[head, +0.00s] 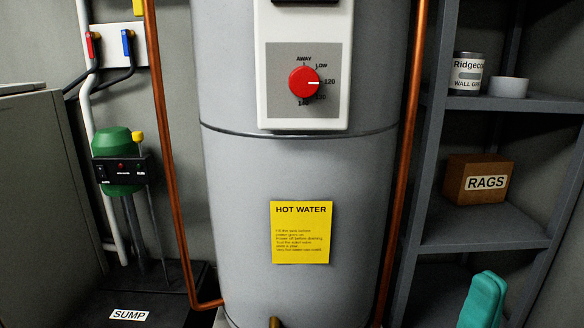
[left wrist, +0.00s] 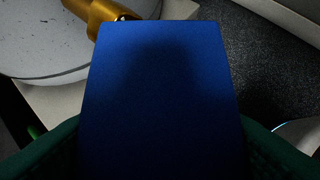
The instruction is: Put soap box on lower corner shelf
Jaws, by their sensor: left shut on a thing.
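A plain blue box (left wrist: 165,75), which I take to be the soap box, fills the middle of the left wrist view. My left gripper (left wrist: 160,150) is shut on it, with a dark green finger along each side. The head view does not show the box or this gripper. The grey corner shelf unit is at the right of the head view. Its lower visible shelf (head: 475,232) holds a brown RAGS box (head: 476,180) and has bare room in front. My right gripper (head: 484,300), teal, is at the bottom right, partly cut off; its opening cannot be made out.
A grey water heater (head: 240,200) with copper pipes stands in the middle. A green sump pump (head: 118,172) is at left. A brass fitting (left wrist: 105,14) is close to the blue box.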

